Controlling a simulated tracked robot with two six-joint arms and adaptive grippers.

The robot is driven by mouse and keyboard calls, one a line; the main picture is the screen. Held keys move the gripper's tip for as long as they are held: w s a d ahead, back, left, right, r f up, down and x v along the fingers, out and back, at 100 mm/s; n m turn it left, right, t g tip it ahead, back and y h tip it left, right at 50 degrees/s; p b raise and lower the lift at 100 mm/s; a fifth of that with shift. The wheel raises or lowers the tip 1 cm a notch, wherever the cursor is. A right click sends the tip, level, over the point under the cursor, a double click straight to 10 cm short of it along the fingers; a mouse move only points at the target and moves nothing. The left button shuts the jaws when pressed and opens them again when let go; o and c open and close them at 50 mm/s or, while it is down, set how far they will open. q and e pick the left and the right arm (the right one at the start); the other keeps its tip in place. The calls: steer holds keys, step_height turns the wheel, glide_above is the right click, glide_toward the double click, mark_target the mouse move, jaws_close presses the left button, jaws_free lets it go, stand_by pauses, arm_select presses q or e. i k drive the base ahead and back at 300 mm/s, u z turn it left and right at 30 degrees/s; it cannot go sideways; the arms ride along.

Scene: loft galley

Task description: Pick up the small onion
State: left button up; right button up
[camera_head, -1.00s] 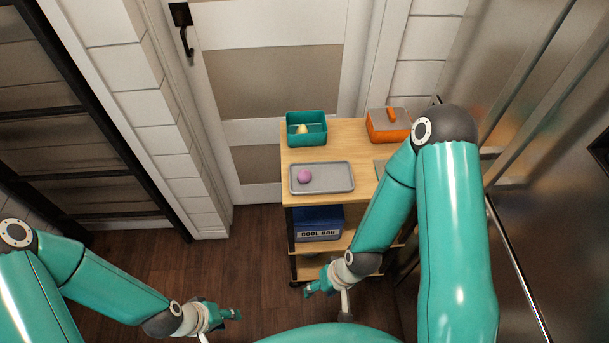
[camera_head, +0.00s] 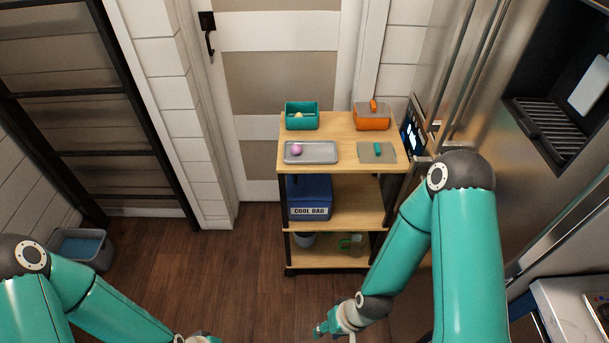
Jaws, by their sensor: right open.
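A small round pink-purple thing, which looks like the small onion (camera_head: 296,149), lies on the left part of a grey tray (camera_head: 320,159) on the top shelf of a wooden cart (camera_head: 348,133). Nothing touches it from my side. My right gripper (camera_head: 319,331) is open, low at the bottom edge of the view, in front of and well below the cart top. My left gripper (camera_head: 203,340) is mostly cut off by the bottom edge, so its jaws cannot be read.
A teal bin (camera_head: 302,124) with something yellowish inside and an orange box (camera_head: 371,122) stand behind the tray. A green item (camera_head: 377,149) lies on a grey mat (camera_head: 365,158) at right. A blue cool bag (camera_head: 309,197) sits below.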

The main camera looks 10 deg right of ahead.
mark_target(296, 150)
steer(key=k, duration=0.85)
steer(key=z, duration=1.45)
steer(key=i, duration=0.1)
steer(key=u, duration=2.85)
steer(key=i, duration=1.05)
steer(key=z, duration=4.25)
steer(key=k, duration=0.1)
steer(key=u, duration=2.25)
steer(key=i, duration=1)
steer(key=u, duration=0.05)
